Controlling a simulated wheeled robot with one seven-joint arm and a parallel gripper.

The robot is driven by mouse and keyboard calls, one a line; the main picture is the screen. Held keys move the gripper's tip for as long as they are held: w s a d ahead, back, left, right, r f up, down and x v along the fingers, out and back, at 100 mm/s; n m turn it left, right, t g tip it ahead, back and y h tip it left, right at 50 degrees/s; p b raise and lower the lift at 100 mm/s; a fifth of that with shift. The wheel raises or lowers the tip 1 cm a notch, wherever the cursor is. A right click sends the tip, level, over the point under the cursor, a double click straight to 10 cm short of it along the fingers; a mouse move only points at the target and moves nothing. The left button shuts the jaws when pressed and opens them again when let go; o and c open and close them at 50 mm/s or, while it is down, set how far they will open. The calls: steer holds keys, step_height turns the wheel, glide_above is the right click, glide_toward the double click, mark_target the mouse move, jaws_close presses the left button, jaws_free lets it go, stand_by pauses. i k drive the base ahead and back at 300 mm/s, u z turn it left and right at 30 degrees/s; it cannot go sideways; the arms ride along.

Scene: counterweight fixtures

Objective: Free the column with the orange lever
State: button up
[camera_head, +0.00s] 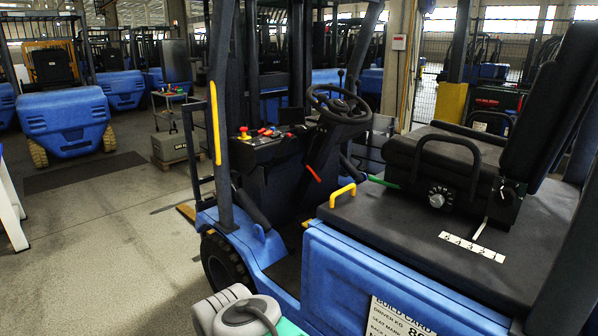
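The blue forklift fills the middle and right of the view. Its steering column (318,155) rises in front of the seat and carries a black steering wheel (336,103), tilted toward the seat. An orange-red lever (313,173) sticks out low on the column's side, slanting down to the right. Whether the column is locked cannot be seen. A rounded grey-white part at the bottom edge looks like my arm. My gripper is not in view, and nothing is seen touching the lever.
A black seat (453,160) with a round knob (437,199) stands on the hood. A yellow handle (343,193) and a green lever (383,182) lie near the column. A dash panel (268,141) has red and yellow controls. Clear floor (110,250) lies left.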

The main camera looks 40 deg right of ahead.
mark_target(305, 164)
steer(key=u, duration=0.05)
steer(key=i, duration=0.1)
steer(key=z, duration=1.35)
steer(key=k, duration=0.65)
steer(key=u, duration=0.45)
steer(key=i, duration=0.6)
steer(key=u, duration=0.7)
steer(key=i, duration=1.6)
steer(key=z, duration=0.45)
